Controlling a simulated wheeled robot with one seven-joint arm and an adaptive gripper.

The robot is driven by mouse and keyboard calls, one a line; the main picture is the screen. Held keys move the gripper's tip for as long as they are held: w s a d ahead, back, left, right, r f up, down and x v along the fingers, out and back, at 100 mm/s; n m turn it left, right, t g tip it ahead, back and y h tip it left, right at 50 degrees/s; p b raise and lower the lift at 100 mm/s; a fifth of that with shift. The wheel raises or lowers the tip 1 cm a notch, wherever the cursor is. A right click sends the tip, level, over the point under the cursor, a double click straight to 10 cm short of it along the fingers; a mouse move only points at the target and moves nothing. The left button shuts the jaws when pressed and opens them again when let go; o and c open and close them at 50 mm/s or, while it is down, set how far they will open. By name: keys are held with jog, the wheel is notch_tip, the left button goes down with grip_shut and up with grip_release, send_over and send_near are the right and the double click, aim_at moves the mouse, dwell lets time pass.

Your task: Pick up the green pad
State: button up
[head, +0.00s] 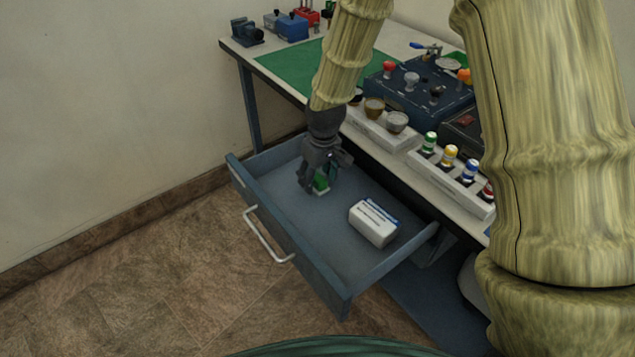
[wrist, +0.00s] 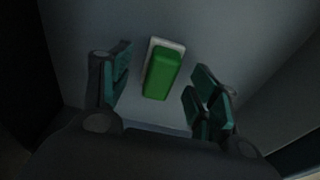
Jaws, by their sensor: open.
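The green pad (wrist: 162,74) lies on the floor of the open drawer, with a whitish layer showing along its upper and left edges. In the head view the pad (head: 321,181) is partly hidden by my gripper. My gripper (head: 322,180) reaches down into the drawer from above. In the wrist view my gripper (wrist: 158,98) is open, with the pad between and slightly beyond its fingers. A gap shows on both sides of the pad, and I see no finger touching it.
A white box (head: 373,223) lies in the drawer to the right. The bench (head: 352,125) overhangs the drawer's back and carries a control box (head: 415,90), cups and several small bottles.

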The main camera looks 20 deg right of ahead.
aim_at(318, 177)
jog(key=shift+w+f, duration=0.1)
jog(key=shift+f, duration=0.65)
jog(key=c, duration=1.1)
notch_tip(318, 177, up, 10)
jog(key=shift+r, duration=0.1)
